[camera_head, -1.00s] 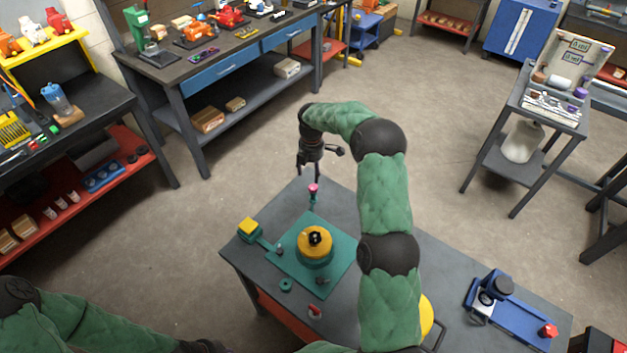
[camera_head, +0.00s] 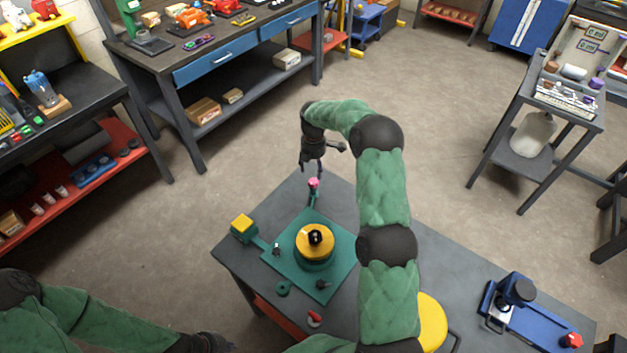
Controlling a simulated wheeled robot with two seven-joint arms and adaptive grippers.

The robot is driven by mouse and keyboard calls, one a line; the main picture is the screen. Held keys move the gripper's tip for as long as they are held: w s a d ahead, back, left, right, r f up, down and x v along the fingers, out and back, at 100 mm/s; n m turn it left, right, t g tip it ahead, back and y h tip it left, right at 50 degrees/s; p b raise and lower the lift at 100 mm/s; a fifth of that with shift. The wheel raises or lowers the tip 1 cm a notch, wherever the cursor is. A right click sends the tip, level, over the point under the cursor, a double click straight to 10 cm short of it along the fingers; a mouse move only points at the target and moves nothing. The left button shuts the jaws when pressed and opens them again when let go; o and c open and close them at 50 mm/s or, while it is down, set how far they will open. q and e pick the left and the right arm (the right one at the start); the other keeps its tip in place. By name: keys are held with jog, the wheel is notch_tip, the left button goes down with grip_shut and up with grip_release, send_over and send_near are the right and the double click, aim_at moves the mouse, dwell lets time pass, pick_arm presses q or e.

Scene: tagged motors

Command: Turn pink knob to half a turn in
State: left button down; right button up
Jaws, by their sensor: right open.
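The pink knob (camera_head: 313,183) stands on a short green post at the far corner of the green plate (camera_head: 284,265) on the grey table. My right gripper (camera_head: 313,170) is open and points down right at the knob, just above and behind it. I cannot tell whether the fingers touch it. A yellow and green round unit (camera_head: 315,241) with a black top sits in the middle of the plate. My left gripper (camera_head: 215,345) is at the bottom edge, dark and partly cut off, away from the knob; its fingers are not clear.
A red-handled part (camera_head: 314,319) and green ring (camera_head: 283,288) lie in front. A blue fixture (camera_head: 530,313) is at the right. My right arm crosses the table and hides its middle.

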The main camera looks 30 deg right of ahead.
aim_at(313, 181)
notch_tip(313, 181, down, 7)
jog(key=shift+f, duration=0.1)
dwell(0.4)
jog(key=c, duration=1.1)
